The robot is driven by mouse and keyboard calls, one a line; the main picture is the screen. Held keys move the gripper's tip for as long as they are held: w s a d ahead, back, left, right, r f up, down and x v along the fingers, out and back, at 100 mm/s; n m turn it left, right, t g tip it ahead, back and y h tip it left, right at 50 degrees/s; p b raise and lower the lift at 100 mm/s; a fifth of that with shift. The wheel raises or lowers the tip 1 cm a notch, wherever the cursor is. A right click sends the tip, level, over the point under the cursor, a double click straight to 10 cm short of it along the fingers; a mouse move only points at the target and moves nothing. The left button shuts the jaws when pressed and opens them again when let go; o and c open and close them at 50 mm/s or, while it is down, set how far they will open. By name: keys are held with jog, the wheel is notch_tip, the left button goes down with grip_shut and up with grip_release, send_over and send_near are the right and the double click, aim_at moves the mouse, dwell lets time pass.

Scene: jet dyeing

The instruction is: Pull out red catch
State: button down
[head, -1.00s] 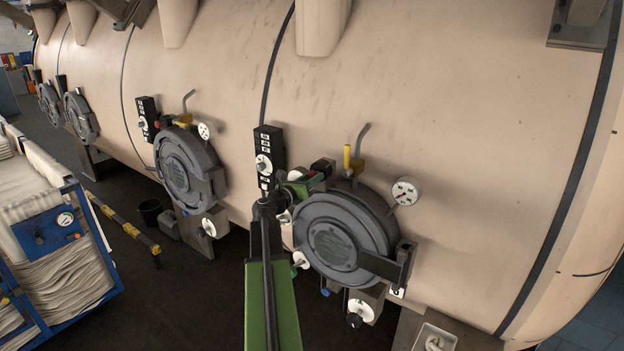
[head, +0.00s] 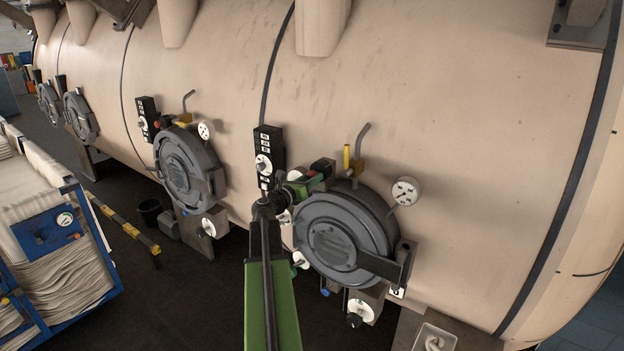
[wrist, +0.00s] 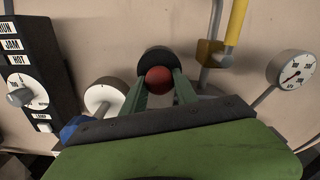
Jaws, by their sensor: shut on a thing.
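The red catch (wrist: 159,80) is a round red knob in front of a black round housing (wrist: 158,62), seen in the upper middle of the wrist view. My gripper (wrist: 160,86) is shut on the knob, with one green finger on each side of it. In the head view my gripper (head: 308,182) is at the upper left edge of the grey round door (head: 338,240). There the arm and fingers hide most of the catch. I cannot tell how far the knob stands out of its housing.
A black control panel (wrist: 28,75) and a white dial (wrist: 104,98) are left of my gripper in the wrist view. A yellow-handled valve (wrist: 234,28) and a pressure gauge (wrist: 292,70) are to the right. A blue cart (head: 60,240) stands at the far left.

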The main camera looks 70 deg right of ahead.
jog(key=shift+v, duration=1.2)
jog(key=c, duration=1.3)
grip_release()
jog(key=shift+a+f, duration=0.1)
jog(key=shift+a, duration=0.05)
jog(key=o, duration=0.4)
jog(key=shift+a, duration=0.15)
jog(key=shift+c, duration=0.2)
